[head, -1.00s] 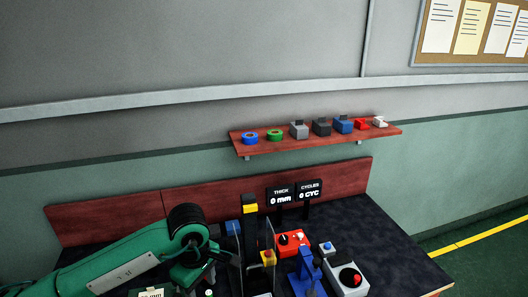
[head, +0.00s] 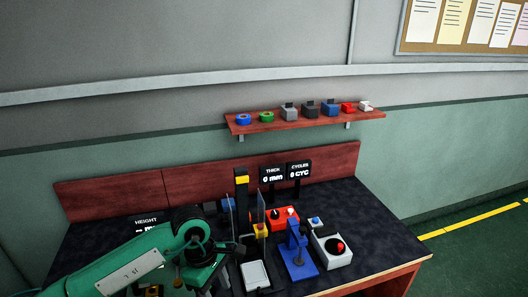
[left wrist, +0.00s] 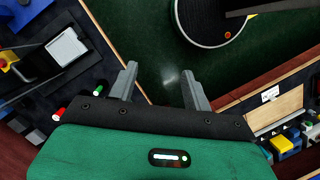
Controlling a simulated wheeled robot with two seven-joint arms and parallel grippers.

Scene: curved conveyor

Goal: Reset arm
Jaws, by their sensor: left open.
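My left arm (head: 130,262) is green and comes in from the left over the bench in the head view. Its fingers cannot be made out clearly there. In the left wrist view my left gripper (left wrist: 160,78) shows two grey fingers spread apart with nothing between them. Green floor lies beyond the fingertips, and the dark bench top with its devices is off to the left. My right gripper is in neither view now.
The dark bench (head: 345,205) holds a red box (head: 282,222), a blue press (head: 298,258) and a grey box with a red button (head: 333,252). Clear upright panels stand close to my left arm. A wall shelf (head: 300,125) carries several small parts.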

